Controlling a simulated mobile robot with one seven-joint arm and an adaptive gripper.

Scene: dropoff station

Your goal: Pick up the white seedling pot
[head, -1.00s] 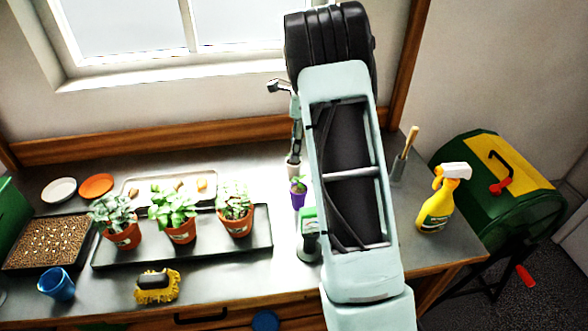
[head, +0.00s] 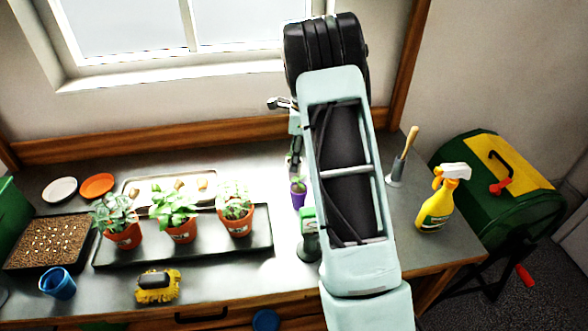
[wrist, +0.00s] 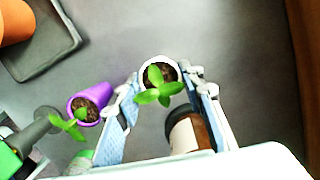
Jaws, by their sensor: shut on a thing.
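The white seedling pot (wrist: 145,66) shows in the wrist view as a white rim around dark soil, with a green seedling leaning over its near side. My gripper (wrist: 160,80) has one finger on each side of this pot and is shut on it. The lower part of the pot is hidden from above. In the head view my gripper (head: 295,150) is over the back of the bench, partly covered by my arm, and I cannot make out the white pot clearly there.
A purple seedling pot (wrist: 88,108) stands close left of my gripper. A brown bottle (wrist: 184,135) shows between the fingers, nearer the wrist. A black tray (head: 255,241) holds terracotta-potted plants at left. A yellow spray bottle (head: 436,208) stands at right.

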